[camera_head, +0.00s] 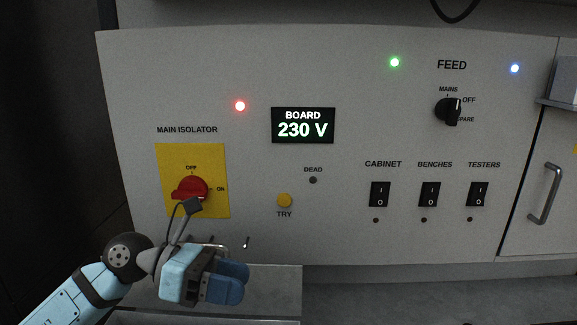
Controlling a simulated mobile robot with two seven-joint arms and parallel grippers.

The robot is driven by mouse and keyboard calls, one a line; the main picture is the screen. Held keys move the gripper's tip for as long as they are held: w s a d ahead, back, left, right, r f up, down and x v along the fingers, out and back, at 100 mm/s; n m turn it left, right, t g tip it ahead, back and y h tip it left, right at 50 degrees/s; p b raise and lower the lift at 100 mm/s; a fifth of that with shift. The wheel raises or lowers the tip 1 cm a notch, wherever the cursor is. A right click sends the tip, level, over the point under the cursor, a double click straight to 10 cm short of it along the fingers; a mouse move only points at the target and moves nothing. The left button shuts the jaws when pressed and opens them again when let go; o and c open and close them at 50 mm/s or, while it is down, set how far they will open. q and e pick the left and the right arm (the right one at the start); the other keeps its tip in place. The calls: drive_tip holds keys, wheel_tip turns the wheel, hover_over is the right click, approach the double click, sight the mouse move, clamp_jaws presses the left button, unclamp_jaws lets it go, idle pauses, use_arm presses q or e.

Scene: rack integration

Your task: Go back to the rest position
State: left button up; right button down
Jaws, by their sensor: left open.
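My left gripper (229,284) is at the lower left, below the main isolator, with its blue fingers pointing right. It is open and I see nothing between its fingers. The red main isolator knob (190,189) sits on a yellow plate (218,160) with OFF above and ON at its right; the top of my wrist comes close below it in the picture. The control panel (350,230) fills most of the view. Its display (303,125) reads BOARD 230 V. My right gripper is not in view.
The yellow TRY button (284,200) is right of the isolator. The black feed selector (449,111) and rocker switches for cabinet (380,194), benches (429,194) and testers (477,194) are further right. A door handle (545,193) is at the right edge. A ledge (275,280) lies below the panel.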

use_arm(q)
drive_tip(key=w+a+r+n+t+h, duration=0.1)
drive_tip(key=a+r+n+t, duration=0.1)
drive_tip(key=n+t, duration=0.8)
drive_tip(key=a+r+n+t+h, duration=0.1)
drive_tip(key=a+n+t+h, duration=0.1)
drive_tip(key=n+t, duration=0.7)
drive_tip(key=a+f+n+t+y, duration=0.1)
drive_tip(key=a+f+n+y, duration=0.35)
drive_tip(key=n+y, duration=0.45)
drive_tip(key=a+f+n+y, duration=0.4)
drive_tip(key=f+n+y, duration=0.25)
drive_tip(key=n, duration=0.45)
drive_tip(key=s+a+f+n+g+y, duration=0.45)
drive_tip(key=s+f+n+g, duration=0.3)
drive_tip(key=f, duration=0.45)
drive_tip(key=s+f+n+g+h, duration=0.1)
drive_tip(key=s+f+g, duration=0.3)
drive_tip(key=s, duration=0.3)
drive_tip(key=s+f+n+g, duration=0.2)
drive_tip(key=s+f+g, duration=0.25)
drive_tip(key=s, duration=0.35)
drive_tip(key=w+d+f+m+t+h+p, duration=0.1)
drive_tip(key=w+d+f+t+h+p, duration=0.2)
drive_tip(key=w+d+f+t+p, duration=0.3)
drive_tip(key=shift+d+t+p, duration=0.3)
drive_tip(key=shift+t+p, duration=0.6)
drive_tip(key=shift+p, duration=0.1)
